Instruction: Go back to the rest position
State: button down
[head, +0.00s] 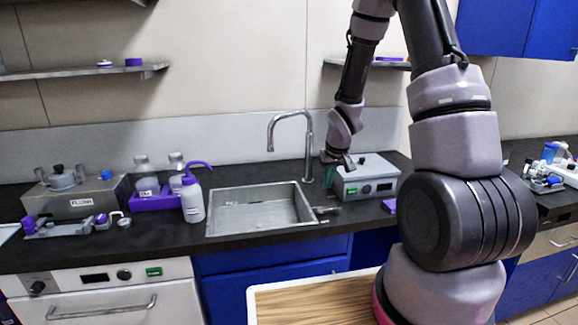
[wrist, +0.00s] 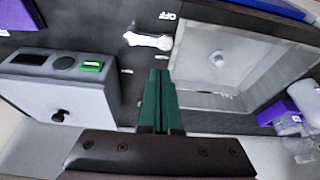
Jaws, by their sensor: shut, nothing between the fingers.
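My gripper (head: 328,174) is over the counter, between the sink (head: 232,235) and a grey box device (head: 366,184). In the wrist view its green fingers (wrist: 158,76) are together with nothing between them. They point down toward the dark counter. The wrist view shows the sink (wrist: 184,100) to the right of the fingers and the box device (wrist: 40,92) with a green display to the left. I cannot tell the exact height of the fingertips above the counter.
A tall faucet (head: 308,145) stands behind the sink, left of my gripper. A purple-capped wash bottle (head: 192,200) and a purple rack (head: 155,202) are left of the sink. A wall shelf (head: 393,65) is behind my arm. A wood-topped surface (head: 315,303) is in front.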

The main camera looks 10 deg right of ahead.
jog(key=s+d+r+m+t, duration=0.1)
jog(key=s+r, duration=0.2)
jog(key=r, duration=0.7)
jog(key=s+r+m, duration=0.2)
jog(key=s+r, duration=0.1)
jog(key=r, duration=0.6)
jog(key=s+a+r+m+t+y, duration=0.1)
jog(key=s+a+r+m+t, duration=0.1)
jog(key=s+r, duration=1.2)
jog(key=s+a, duration=0.1)
jog(key=s, duration=0.2)
jog(key=shift+r+y, duration=0.15)
jog(key=shift+y, duration=0.25)
